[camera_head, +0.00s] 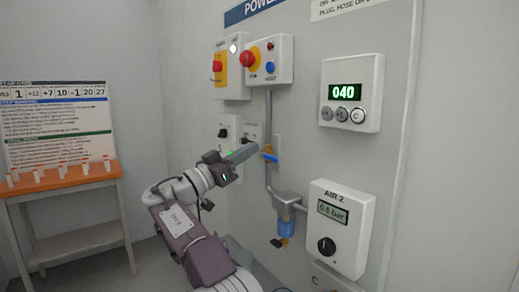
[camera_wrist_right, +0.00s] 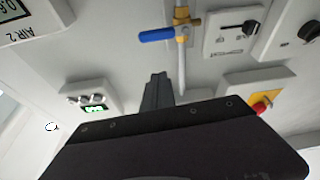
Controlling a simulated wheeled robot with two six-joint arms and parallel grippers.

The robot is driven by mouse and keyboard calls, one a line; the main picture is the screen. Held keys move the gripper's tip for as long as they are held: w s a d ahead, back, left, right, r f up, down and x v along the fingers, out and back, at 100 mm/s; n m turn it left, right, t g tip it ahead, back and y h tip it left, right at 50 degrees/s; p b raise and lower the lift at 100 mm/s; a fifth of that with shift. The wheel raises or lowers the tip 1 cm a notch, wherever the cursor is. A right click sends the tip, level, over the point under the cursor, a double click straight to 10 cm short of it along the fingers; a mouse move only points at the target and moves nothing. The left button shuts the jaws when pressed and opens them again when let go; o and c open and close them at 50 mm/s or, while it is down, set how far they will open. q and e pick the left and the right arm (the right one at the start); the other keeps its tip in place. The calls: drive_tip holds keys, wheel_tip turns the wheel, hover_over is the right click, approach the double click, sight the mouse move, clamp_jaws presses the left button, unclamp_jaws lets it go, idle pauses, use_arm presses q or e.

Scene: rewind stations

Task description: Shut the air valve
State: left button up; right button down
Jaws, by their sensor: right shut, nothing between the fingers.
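The air valve is on the vertical grey pipe on the wall; its blue lever (camera_head: 271,157) has a brass body (camera_head: 267,149). The lever lies crosswise to the pipe, pointing right in the head view. In the wrist view the blue lever (camera_wrist_right: 157,35) and brass body (camera_wrist_right: 182,24) show in full, upside down. My right gripper (camera_head: 254,147) is shut and empty, close to the valve's left in the head view. In the wrist view its fingertips (camera_wrist_right: 157,78) look apart from the lever. My left gripper is out of view.
An AIR 2 box (camera_head: 341,232) with a small display and black knob is to the lower right. A panel (camera_head: 351,94) reads 040. Emergency-stop boxes (camera_head: 269,60) are above. A blue-bowled filter (camera_head: 286,225) hangs below. An orange-topped table (camera_head: 66,182) stands left.

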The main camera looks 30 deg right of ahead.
drive_tip(key=shift+v, duration=2.1)
drive_tip(key=shift+w, duration=0.1)
